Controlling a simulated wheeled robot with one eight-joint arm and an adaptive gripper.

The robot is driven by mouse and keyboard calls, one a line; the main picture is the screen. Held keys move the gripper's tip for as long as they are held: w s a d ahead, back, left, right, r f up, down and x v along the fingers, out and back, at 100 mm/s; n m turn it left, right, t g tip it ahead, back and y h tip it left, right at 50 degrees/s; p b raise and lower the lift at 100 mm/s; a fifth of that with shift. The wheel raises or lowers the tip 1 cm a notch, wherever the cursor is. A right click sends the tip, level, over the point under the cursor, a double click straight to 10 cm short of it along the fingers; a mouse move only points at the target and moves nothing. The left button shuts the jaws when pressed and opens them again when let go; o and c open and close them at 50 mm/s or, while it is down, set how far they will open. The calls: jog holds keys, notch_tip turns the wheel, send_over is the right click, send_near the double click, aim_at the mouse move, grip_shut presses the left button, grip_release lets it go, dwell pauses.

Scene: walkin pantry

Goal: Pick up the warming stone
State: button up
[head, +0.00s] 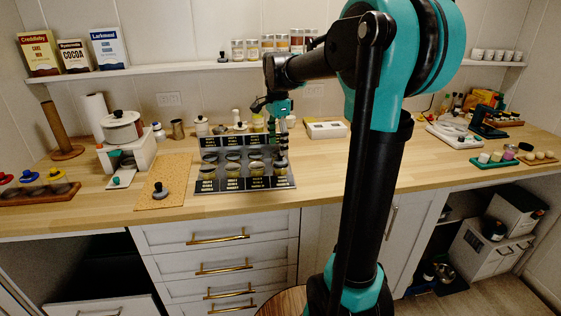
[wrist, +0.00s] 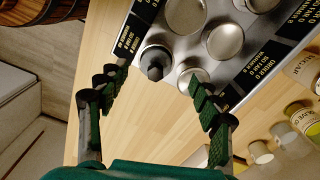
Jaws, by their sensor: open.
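My gripper (head: 281,150) is open above the right end of a dark labelled tray (head: 205,187) on the wooden counter. In the wrist view its green fingers (wrist: 159,75) stand apart, with a dark knobbed round piece (wrist: 155,64) seen between the tips, in the end row of the tray (wrist: 183,45). I cannot tell whether the fingers touch it. No label names the warming stone; this knobbed piece may be it. A similar dark knobbed piece (head: 161,191) stands on a cork board (head: 148,202) left of the tray.
Round metal lids (wrist: 223,41) sit beside the knobbed piece. Glass jars (wrist: 302,117) stand near the tray. A white pot (head: 121,128) is at the left, a white box (head: 326,130) behind right.

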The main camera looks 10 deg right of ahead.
aim_at(280, 160)
jog(key=f, duration=0.5)
jog(key=shift+s+d+f, duration=0.1)
jog(key=shift+d, duration=0.25)
jog(key=c, duration=1.4)
